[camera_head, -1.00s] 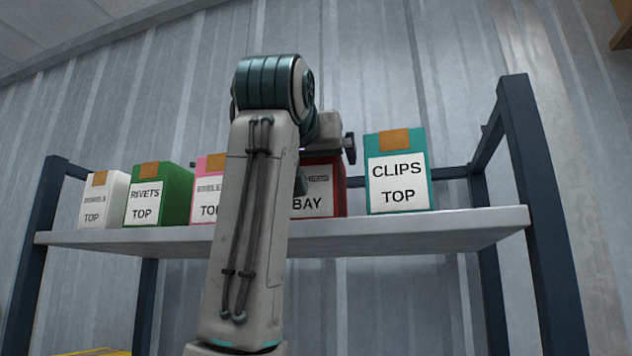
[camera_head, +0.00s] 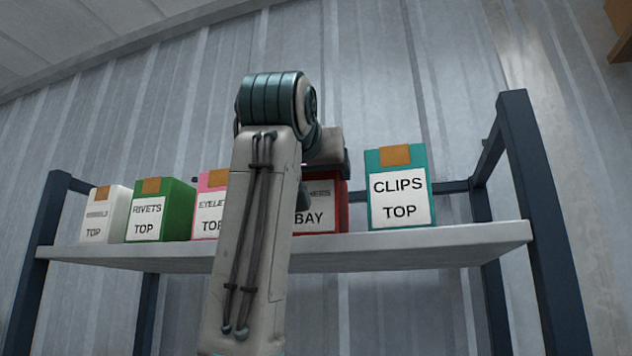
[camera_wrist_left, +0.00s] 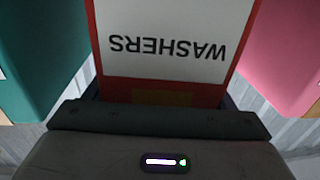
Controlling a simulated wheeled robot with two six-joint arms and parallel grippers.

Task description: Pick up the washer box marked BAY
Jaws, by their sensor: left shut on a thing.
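The red washer box (camera_head: 332,205) stands on the shelf, its white label reading BAY, partly hidden behind my left arm. In the left wrist view its face (camera_wrist_left: 165,40) fills the middle, with WASHERS upside down. My left gripper (camera_wrist_left: 160,100) is shut on this box; its fingers are mostly hidden in both views. In the head view the gripper is at the top of the box, behind my wrist. The box still appears to rest on the shelf. My right gripper is in neither view.
A teal CLIPS box (camera_head: 398,188) stands just right of the red box. A pink box (camera_head: 210,205) stands left, partly behind my arm, then a green RIVETS box (camera_head: 160,210) and a white box (camera_head: 103,214). The grey shelf (camera_head: 400,240) has dark posts.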

